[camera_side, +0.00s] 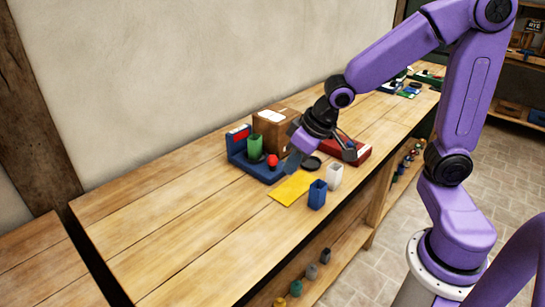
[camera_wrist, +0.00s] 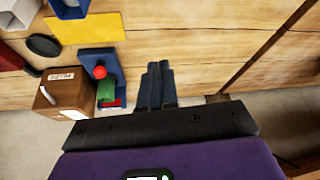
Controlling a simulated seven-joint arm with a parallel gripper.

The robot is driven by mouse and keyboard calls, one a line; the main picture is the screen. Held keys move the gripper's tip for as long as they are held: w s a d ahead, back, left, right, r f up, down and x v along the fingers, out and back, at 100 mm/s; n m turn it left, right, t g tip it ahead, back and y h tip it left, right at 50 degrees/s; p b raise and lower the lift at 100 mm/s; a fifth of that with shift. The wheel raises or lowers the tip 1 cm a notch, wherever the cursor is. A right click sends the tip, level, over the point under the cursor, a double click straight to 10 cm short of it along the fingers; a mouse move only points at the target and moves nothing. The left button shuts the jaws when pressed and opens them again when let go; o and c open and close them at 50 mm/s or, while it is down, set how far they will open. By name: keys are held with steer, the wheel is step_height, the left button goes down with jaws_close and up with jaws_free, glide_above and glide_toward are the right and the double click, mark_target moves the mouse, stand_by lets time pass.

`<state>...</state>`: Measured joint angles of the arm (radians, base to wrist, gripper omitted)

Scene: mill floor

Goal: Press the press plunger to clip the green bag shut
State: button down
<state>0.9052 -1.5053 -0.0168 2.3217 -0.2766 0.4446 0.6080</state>
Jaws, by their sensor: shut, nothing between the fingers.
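The blue press (camera_side: 262,173) stands on the bench in the side view, with its red round plunger (camera_side: 271,160) up at its front. The green bag (camera_side: 254,146) stands upright at the press, left of the plunger. The wrist view also shows the press (camera_wrist: 90,58), the plunger (camera_wrist: 99,72) and the green bag (camera_wrist: 107,90), left of my fingers. My gripper (camera_side: 290,163) is shut and empty. In the side view it appears just right of the plunger; in the wrist view my fingers (camera_wrist: 157,66) are apart from it. Whether the bag is clipped cannot be told.
A cardboard box (camera_side: 278,122) stands behind the press. A yellow sheet (camera_side: 293,188), a blue cup (camera_side: 317,194), a white cup (camera_side: 334,177), a black disc (camera_side: 311,163) and a red tray (camera_side: 362,152) lie to the right. The bench's left part is clear.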

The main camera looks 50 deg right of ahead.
steer(key=w+d+m+t, duration=0.2)
steer(key=w+d+m, duration=0.35)
steer(key=w, duration=0.45)
steer(key=m+t, duration=0.3)
steer(key=m, duration=0.2)
glide_above(276, 157)
steer(key=shift+a+f, duration=0.1)
steer(key=shift+f, duration=0.25)
steer(key=shift+f, duration=4.45)
steer(key=shift+f, duration=0.15)
steer(key=shift+f, duration=0.25)
steer(key=shift+f+g, duration=0.3)
steer(key=shift+f, duration=0.65)
steer(key=shift+r, duration=1.35)
